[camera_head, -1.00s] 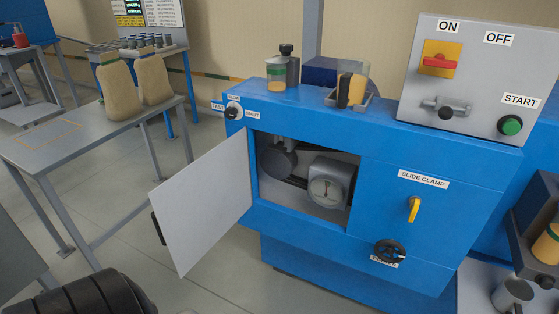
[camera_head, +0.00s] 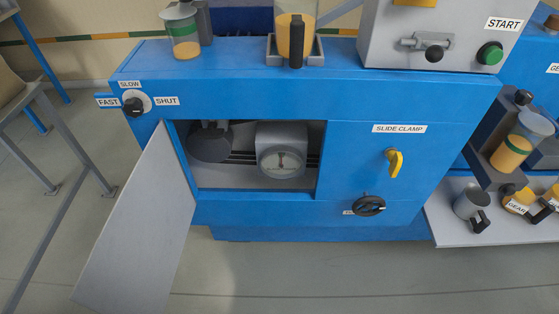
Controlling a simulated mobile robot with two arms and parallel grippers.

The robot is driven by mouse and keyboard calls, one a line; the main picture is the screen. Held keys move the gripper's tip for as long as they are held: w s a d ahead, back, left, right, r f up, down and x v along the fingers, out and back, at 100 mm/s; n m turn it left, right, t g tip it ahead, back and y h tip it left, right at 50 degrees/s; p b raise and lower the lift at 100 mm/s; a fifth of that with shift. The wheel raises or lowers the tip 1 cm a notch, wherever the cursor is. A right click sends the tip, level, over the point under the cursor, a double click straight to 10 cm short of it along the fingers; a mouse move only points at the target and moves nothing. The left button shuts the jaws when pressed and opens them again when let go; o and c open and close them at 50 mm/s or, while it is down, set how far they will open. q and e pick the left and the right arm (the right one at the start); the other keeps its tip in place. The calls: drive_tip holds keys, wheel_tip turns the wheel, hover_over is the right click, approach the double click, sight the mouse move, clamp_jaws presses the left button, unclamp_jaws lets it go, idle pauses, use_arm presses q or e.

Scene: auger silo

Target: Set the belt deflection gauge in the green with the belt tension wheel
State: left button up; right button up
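The round gauge (camera_head: 282,163) with a pale dial sits on a grey housing inside the open compartment of the blue machine. Its dial faces me, but the needle position and any green band are too small to read. A dark pulley (camera_head: 210,144) with belts stands left of it. A black handwheel (camera_head: 369,206) is on the blue front, right of and below the opening; it covers most of its label, so I cannot read it. Neither of my grippers shows in this view.
The grey compartment door (camera_head: 140,225) hangs open to the left. A yellow slide clamp lever (camera_head: 395,162) is above the handwheel. A FAST/SLOW/SHUT knob (camera_head: 134,106) is at upper left. A grey shelf (camera_head: 452,232) with cups juts out at right. The floor in front is clear.

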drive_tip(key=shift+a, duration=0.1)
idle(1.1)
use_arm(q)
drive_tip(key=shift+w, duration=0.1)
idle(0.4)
